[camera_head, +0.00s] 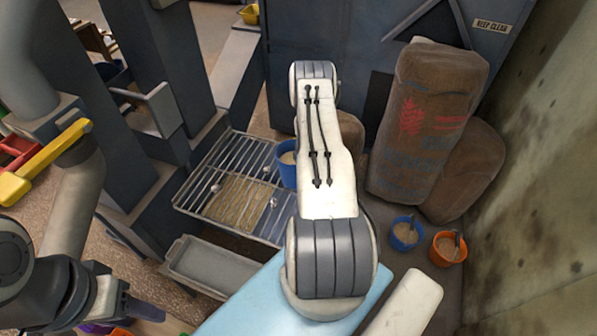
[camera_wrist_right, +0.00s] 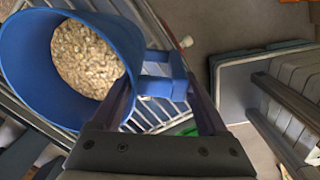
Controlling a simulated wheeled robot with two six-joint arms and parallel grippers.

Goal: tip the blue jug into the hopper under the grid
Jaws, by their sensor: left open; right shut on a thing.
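The blue jug (camera_head: 287,177) is partly hidden behind my right arm in the head view, at the right side of the metal grid (camera_head: 214,172). In the right wrist view the jug (camera_wrist_right: 28,62) shows its open mouth, with pale grain (camera_wrist_right: 88,60) inside. My right gripper (camera_wrist_right: 163,84) is shut on the jug's handle, and the grid's bars show below the jug. Grain (camera_head: 236,202) shows through the grid, in the hopper under it. I see no grain leaving the jug. My left gripper (camera_head: 138,306) is open and empty at the lower left.
A grey tray (camera_head: 212,268) sits below the grid's front. Brown sacks (camera_head: 425,120) stand at the right by the wall. A small blue bucket (camera_head: 405,234) and an orange bucket (camera_head: 447,249) with grain stand on the floor. Dark posts rise left of the grid.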

